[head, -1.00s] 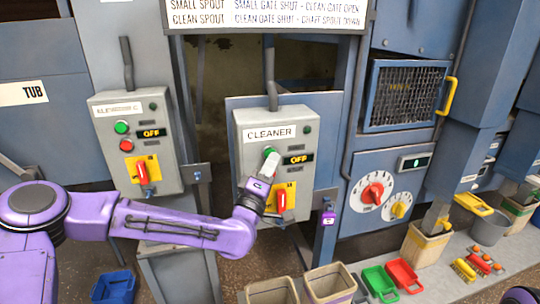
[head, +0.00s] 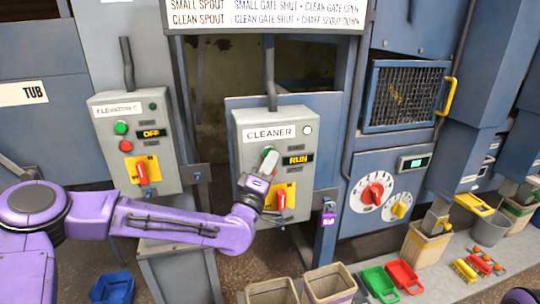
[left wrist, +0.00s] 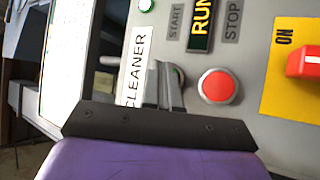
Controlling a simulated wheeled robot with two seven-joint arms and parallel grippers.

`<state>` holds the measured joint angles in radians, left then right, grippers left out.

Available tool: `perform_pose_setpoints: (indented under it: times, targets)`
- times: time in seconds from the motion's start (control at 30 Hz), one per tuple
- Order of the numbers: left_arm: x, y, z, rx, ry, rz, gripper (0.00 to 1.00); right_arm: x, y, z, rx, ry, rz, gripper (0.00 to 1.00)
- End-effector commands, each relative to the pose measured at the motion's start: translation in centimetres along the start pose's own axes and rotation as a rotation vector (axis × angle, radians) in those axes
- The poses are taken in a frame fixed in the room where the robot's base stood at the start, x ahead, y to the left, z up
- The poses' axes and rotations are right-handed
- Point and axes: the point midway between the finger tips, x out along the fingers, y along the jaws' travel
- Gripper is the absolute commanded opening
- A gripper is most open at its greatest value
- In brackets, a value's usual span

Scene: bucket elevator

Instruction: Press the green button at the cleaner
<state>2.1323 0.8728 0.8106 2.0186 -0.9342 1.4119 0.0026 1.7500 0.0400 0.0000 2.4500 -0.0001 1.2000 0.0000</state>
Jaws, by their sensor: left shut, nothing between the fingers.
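The cleaner box (head: 250,160) is a grey control box labelled CLEANER in the middle of the head view. Its display (head: 297,160) reads RUN, and its small upper lamp (head: 307,130) is lit pale. My left gripper (head: 269,162) is shut and empty, its fingertips at the green button (head: 267,150), largely covering it. In the left wrist view the fingers (left wrist: 169,84) cover most of the green button (left wrist: 179,76); I cannot tell whether they still touch it. The red button (left wrist: 218,86) beside it is clear.
A similar box (head: 135,145) with green and red buttons stands to the left, its display reading OFF. A red rotary switch (head: 280,200) on yellow sits below the cleaner's buttons.

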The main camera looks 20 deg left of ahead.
Motion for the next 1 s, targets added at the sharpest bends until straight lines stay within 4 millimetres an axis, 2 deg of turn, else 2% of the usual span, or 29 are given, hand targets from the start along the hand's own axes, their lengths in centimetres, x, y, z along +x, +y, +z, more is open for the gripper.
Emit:
perform_pose_setpoints:
  times: [0.4, 0.77, 1.0]
  targets:
    - [-1.2, 0.7, 0.8, 0.000, 0.001, 0.000, 0.00, 0.7, -0.1, 0.3, 0.000, 0.000, 0.000, 0.80]
    - [-1.4, 0.9, 1.0, -0.001, 0.001, 0.001, 0.00, 0.8, -0.1, 0.3, 0.000, 0.000, 0.000, 0.80]
    - [-3.1, 2.0, 2.2, -0.001, -0.001, 0.001, 0.00, 1.7, -0.2, 0.7, 0.000, 0.000, 0.000, 0.80]
